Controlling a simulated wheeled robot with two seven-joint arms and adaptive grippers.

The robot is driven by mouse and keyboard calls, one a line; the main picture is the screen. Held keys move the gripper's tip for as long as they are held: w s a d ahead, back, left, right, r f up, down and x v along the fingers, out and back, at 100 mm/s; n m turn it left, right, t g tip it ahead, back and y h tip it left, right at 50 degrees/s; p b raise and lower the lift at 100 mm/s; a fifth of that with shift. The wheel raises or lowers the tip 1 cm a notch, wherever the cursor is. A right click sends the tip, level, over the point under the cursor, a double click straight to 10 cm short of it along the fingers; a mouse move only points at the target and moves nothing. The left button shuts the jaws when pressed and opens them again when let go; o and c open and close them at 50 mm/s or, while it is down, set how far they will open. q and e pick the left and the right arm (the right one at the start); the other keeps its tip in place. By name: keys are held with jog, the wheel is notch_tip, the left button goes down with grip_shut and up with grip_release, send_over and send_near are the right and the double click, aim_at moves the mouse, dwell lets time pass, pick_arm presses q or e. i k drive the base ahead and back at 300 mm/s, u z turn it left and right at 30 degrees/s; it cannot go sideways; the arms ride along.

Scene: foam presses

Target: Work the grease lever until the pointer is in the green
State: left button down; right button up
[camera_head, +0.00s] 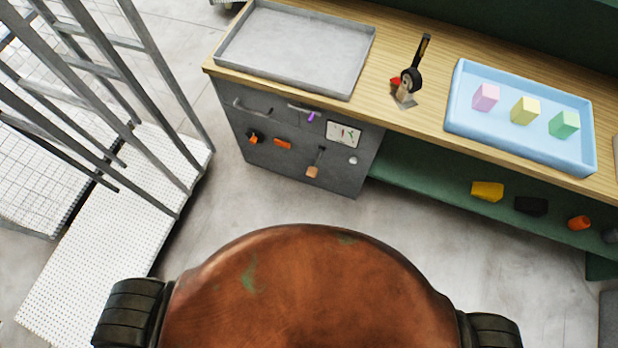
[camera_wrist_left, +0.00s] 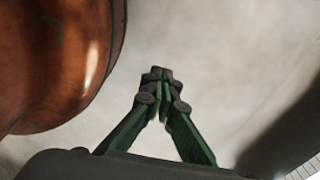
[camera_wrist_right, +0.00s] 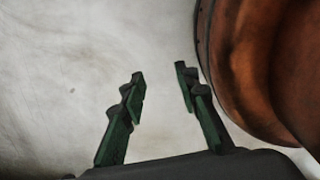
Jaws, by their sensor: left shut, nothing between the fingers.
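A grey cabinet front (camera_head: 270,160) under the workbench carries a small white plate (camera_head: 343,133) with red and green marks, which looks like the gauge. Its pointer is too small to read. Below it hangs a lever-like part with a dark stem and an orange-brown end (camera_head: 313,171), which may be the grease lever. My left gripper (camera_wrist_left: 160,72) is shut and empty over bare floor in the left wrist view. My right gripper (camera_wrist_right: 161,70) is open and empty over bare floor in the right wrist view. Neither gripper shows in the head view.
On the bench (camera_head: 435,108) are a grey tray (camera_head: 300,45), a black-handled device (camera_head: 412,78) and a blue tray (camera_head: 465,128) with coloured blocks. Small parts lie on the green shelf (camera_head: 425,180). A metal stair frame (camera_head: 150,75) stands left. Floor before the cabinet is clear.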

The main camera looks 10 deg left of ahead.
aim_at(312, 172)
jog(key=k, duration=0.75)
jog(key=z, duration=0.95)
